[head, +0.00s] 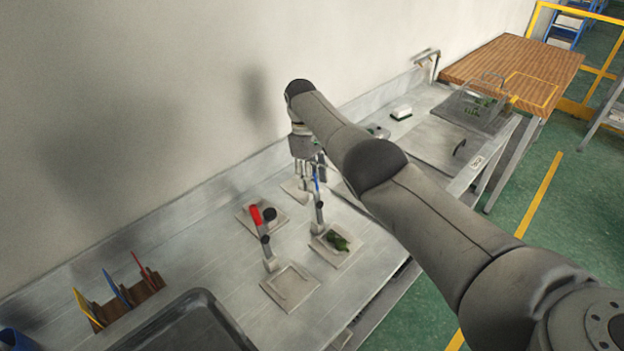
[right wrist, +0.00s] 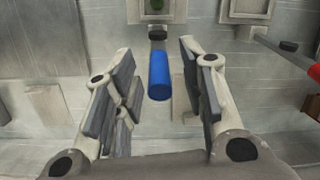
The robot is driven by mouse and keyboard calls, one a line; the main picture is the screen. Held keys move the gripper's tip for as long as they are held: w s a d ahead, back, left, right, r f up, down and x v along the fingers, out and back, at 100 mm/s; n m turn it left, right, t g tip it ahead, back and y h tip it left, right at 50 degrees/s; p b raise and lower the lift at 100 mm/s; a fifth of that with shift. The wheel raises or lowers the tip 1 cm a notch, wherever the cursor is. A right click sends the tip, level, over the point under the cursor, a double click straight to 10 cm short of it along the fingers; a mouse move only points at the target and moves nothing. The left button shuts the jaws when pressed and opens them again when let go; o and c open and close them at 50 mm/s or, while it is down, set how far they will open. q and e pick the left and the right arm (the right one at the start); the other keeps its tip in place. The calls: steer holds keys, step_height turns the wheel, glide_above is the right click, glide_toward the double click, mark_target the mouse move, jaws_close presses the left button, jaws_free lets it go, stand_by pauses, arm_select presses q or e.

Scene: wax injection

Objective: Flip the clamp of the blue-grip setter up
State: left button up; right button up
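The blue-grip setter (head: 318,222) stands on the workbench, with its blue grip (head: 316,180) upright on a dark arm. A green piece (head: 338,242) lies on the plate beside its base. My right gripper (head: 308,170) is at the blue grip, pointing down, partly hidden by my own arm. In the right wrist view the blue grip (right wrist: 158,75) shows between the spread fingers (right wrist: 160,85), with visible gaps on both sides. The fingers are open and hold nothing. My left gripper is not in view.
A red-grip setter (head: 262,222) stands close to the left. A rack with coloured tools (head: 126,300) and a dark tray (head: 185,325) are at the lower left. A clear cover (head: 478,98) is farther right, near a wooden table (head: 515,65). The wall runs behind the bench.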

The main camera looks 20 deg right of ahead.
step_height(320, 180, up, 9)
steer(key=shift+w+a+r, duration=0.1)
stand_by(0.3)
stand_by(0.4)
